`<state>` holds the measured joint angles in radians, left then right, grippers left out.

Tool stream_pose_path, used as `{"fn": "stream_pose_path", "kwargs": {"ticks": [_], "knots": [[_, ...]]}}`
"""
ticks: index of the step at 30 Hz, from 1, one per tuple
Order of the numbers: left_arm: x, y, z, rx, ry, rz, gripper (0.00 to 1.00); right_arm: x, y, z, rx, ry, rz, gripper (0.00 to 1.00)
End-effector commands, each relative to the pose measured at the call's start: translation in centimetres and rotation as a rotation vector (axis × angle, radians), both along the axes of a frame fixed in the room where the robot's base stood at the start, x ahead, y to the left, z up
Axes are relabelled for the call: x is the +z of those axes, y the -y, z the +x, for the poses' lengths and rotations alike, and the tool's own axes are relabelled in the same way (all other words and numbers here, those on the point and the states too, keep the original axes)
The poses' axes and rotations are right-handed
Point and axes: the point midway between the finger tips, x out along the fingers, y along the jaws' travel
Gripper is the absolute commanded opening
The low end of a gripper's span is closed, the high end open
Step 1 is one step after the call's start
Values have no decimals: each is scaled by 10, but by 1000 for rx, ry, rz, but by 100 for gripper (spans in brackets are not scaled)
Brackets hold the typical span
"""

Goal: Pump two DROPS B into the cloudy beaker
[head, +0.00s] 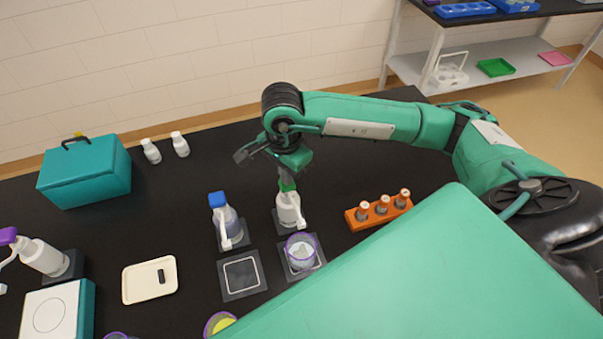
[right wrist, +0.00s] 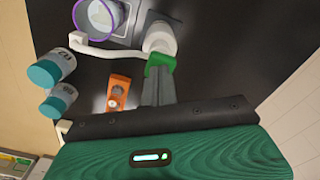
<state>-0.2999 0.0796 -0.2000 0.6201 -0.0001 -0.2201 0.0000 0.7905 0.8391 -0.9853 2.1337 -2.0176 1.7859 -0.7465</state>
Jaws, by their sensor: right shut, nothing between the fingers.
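A white pump bottle with a green collar (head: 288,209) stands on a dark base; any label is unreadable. Its green top (right wrist: 160,62) and white spout (right wrist: 95,47) show in the right wrist view. A purple-rimmed beaker with whitish, cloudy contents (head: 301,252) sits on a framed dark pad just in front of that bottle, on the spout's side. It also shows in the right wrist view (right wrist: 98,17). My right gripper (head: 287,179) is shut and empty, pointing down with its fingertips at the green pump top, apparently touching it. My left gripper is out of view.
A blue-topped pump bottle (head: 226,222) stands left of the green one, a purple-topped one (head: 40,255) farther left. An empty framed pad (head: 242,275) lies beside the beaker. An orange rack (head: 365,221) with small vials is right. A yellow-filled beaker (head: 219,324) is in front.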

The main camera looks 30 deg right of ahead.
Motion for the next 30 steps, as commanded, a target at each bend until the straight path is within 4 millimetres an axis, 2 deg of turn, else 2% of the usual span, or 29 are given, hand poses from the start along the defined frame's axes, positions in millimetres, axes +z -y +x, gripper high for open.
{"fn": "stream_pose_path", "kwargs": {"ticks": [16,30], "knots": [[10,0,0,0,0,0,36,26,0,0,1,-1,0,0],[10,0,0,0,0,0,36,27,0,0,0,-2,-1,0]]}}
